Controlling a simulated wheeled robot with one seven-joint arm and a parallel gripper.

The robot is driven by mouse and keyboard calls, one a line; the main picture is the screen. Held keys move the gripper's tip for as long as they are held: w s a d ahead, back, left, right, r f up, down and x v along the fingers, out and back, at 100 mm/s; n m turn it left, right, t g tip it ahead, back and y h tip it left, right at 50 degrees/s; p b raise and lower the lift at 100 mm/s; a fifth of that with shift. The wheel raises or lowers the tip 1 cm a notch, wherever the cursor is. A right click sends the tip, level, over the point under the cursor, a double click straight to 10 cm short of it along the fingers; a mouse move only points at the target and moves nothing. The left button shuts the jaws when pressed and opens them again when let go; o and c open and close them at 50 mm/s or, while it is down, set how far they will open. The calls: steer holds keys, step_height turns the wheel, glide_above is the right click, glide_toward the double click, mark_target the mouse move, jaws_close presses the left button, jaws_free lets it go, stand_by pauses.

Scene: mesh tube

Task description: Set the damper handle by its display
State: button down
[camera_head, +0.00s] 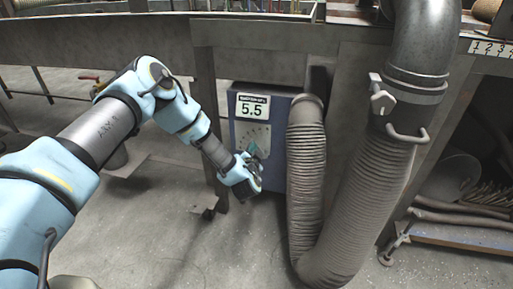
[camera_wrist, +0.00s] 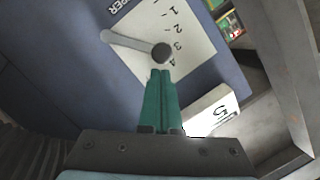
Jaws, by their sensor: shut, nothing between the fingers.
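The damper panel (camera_head: 275,120) is a blue-grey box with a white display (camera_head: 252,106) reading 5.5. Below the display is a white numbered scale (camera_head: 251,137), seen close in the wrist view (camera_wrist: 195,55). The grey damper handle (camera_wrist: 132,44) ends in a dark round knob (camera_wrist: 162,53) that lies near 3 and 4. My gripper (camera_wrist: 161,74) has its green fingers shut and empty, tips just beside the knob; contact cannot be told. In the head view my gripper (camera_head: 252,150) is in front of the scale and the handle is hard to make out.
A ribbed hose (camera_head: 306,165) hangs right of the panel, joined to a thicker hose (camera_head: 365,200) and metal duct (camera_head: 418,45). A metal bench frame (camera_head: 110,40) runs behind my arm. In the wrist view a white box (camera_wrist: 211,110) with a dark digit sits right of the fingers.

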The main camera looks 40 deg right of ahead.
steer(key=shift+a+f, duration=0.1)
steer(key=shift+w+a+f, duration=0.25)
steer(key=shift+w+f, duration=0.1)
steer(key=shift+w, duration=0.15)
steer(key=shift+r, duration=0.1)
